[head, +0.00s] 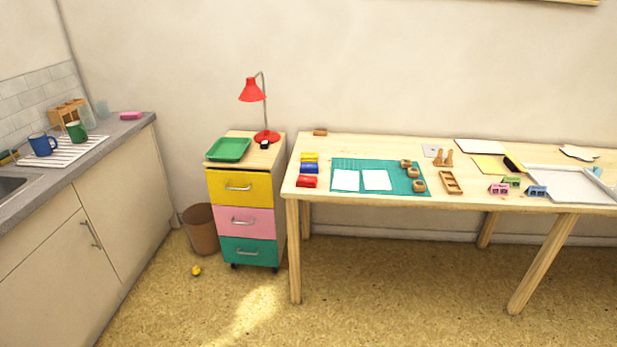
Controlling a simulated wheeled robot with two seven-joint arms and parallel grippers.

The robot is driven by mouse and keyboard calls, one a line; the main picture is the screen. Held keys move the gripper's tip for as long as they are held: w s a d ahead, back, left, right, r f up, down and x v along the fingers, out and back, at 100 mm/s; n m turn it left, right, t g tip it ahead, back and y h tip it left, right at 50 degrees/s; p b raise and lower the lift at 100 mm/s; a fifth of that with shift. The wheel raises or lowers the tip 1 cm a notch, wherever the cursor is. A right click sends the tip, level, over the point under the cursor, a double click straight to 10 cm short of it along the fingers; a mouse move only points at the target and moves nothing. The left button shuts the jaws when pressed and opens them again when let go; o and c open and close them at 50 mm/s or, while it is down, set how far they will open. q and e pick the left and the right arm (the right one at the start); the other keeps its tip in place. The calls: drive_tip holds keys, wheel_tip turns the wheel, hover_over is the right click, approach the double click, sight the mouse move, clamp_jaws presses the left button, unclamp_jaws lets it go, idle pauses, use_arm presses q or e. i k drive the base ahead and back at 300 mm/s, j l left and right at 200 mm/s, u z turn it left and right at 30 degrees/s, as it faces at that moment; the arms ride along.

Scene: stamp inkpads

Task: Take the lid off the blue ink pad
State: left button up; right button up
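The blue ink pad (309,168) sits near the left end of the wooden table (450,199). It lies between a yellow pad (310,157) behind it and a red pad (306,182) in front of it. The pads look closed, but they are too small here to make out the lid edges. Neither of my grippers shows in the head view.
A drawer cabinet (239,218) with a red lamp (266,135) and green tray (229,149) stands left of the table. Floor in front is mostly clear.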

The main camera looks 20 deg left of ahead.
sight(303, 166)
drive_tip(key=i+j+u, duration=0.1)
drive_tip(key=i, duration=0.35)
drive_tip(key=i+j+u, duration=0.1)
drive_tip(key=i, duration=0.4)
